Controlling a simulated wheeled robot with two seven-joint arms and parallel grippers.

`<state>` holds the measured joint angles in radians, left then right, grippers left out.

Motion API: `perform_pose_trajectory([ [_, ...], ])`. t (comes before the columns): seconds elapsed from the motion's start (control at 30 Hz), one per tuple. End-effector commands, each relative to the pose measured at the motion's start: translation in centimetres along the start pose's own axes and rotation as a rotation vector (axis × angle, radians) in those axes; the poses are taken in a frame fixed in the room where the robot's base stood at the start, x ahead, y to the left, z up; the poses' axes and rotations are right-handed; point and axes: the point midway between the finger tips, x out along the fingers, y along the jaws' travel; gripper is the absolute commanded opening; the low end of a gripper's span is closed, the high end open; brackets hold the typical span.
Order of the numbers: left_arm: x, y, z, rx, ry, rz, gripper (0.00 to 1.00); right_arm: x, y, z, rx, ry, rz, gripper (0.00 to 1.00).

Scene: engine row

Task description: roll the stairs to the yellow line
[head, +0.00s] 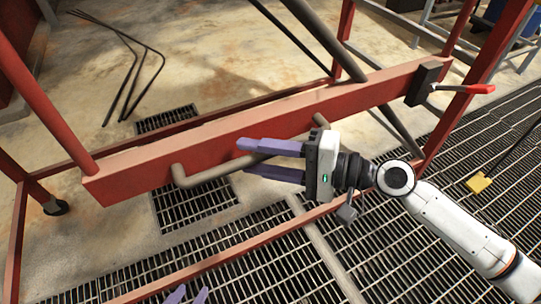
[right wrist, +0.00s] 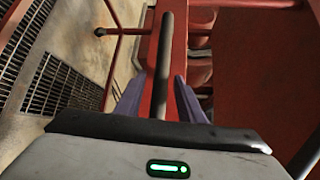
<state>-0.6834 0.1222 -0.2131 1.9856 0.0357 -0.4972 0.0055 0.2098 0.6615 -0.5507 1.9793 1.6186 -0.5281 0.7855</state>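The red-framed stairs (head: 130,173) fill the middle of the head view, with a long red beam and a grey bar handle (head: 200,178) on its near side. My right gripper (head: 241,158) has its two purple fingers on either side of this handle. In the right wrist view the handle (right wrist: 162,75) runs between the fingers, with gaps beside it, so they look open around it. My left gripper (head: 188,294) shows only two fingertips, apart, at the bottom edge. No yellow line can be made out.
A red-handled lever (head: 465,89) sits on a black block at the beam's right end. A caster (head: 57,207) shows at left. A small yellow piece (head: 478,184) lies on the floor grating at right. Thin dark rods (head: 135,75) lie on the concrete beyond.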

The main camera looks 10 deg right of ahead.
Motion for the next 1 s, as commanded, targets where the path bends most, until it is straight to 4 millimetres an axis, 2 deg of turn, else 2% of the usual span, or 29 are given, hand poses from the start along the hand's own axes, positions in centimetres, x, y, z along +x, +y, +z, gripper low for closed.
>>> perform_pose_trajectory([
  [0.27, 0.9, -0.1, 1.4, 0.008, -0.011, 0.000, 0.36, -4.9, 0.5, 0.0, -0.001, 0.002, 0.005, 0.35],
  [0.4, 1.1, -0.1, 1.2, 0.009, 0.000, 0.003, 0.36, -7.5, 0.4, 0.0, -0.001, 0.001, 0.004, 0.35],
  [0.5, 1.2, -0.1, 1.0, 0.009, 0.005, 0.004, 0.36, -8.7, 0.3, -0.1, 0.000, 0.002, 0.002, 0.35],
  [0.7, 1.2, -0.1, 1.3, 0.008, 0.001, 0.006, 0.36, -9.9, 0.0, 0.0, -0.001, 0.000, 0.000, 0.35],
  [1.0, 1.2, 0.0, 1.6, 0.006, -0.003, 0.007, 0.36, -9.9, 0.0, 0.0, -0.002, 0.000, -0.001, 0.35],
])
